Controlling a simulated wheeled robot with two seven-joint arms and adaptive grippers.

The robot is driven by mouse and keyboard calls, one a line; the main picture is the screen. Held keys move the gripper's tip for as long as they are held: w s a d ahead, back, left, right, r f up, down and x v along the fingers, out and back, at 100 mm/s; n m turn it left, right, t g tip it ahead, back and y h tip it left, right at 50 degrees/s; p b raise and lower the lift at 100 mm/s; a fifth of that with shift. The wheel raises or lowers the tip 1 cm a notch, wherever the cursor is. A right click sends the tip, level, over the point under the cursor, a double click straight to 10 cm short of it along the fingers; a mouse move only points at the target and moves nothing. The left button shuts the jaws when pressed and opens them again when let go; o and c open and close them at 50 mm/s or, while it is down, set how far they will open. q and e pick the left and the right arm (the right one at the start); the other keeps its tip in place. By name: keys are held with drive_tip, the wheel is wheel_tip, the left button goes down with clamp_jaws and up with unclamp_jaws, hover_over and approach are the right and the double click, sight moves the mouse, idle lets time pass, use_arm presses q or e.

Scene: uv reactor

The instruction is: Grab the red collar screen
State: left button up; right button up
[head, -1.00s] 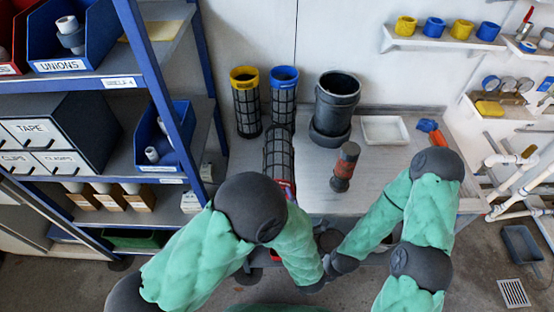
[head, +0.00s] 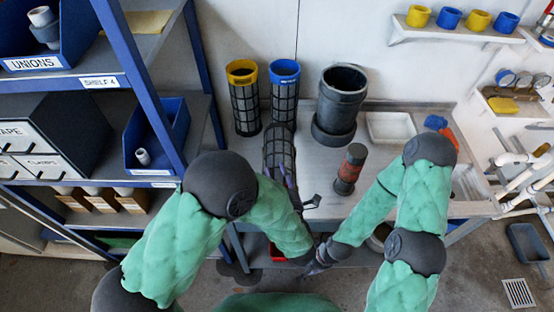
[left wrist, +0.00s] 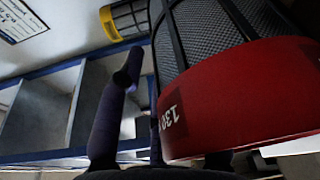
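The red collar screen shows large in the left wrist view (left wrist: 235,95), a dark mesh cylinder with a red collar marked with white digits. In the head view its mesh body (head: 278,143) is on the bench in front of the blue collar screen; its collar is hidden behind my left arm and gripper. My left gripper (head: 301,184) is at the collar end, with fingers spread apart. In the left wrist view one finger stands clear left of the collar, and the other is partly hidden beside it. My right gripper (head: 318,266) is low at the bench front; its fingers are unclear.
A yellow collar screen (head: 244,100) and a blue collar screen (head: 285,92) stand behind. A dark housing (head: 338,105), a white tray (head: 389,129) and a dark cylinder with a red band (head: 350,170) are to the right. A blue-framed shelf (head: 160,90) borders the left.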

use_arm(q)
drive_tip(key=shift+w, duration=0.25)
drive_tip(key=shift+s+r, duration=0.1)
drive_tip(key=shift+s, duration=0.1)
clamp_jaws()
drive_tip(key=shift+r, duration=0.1)
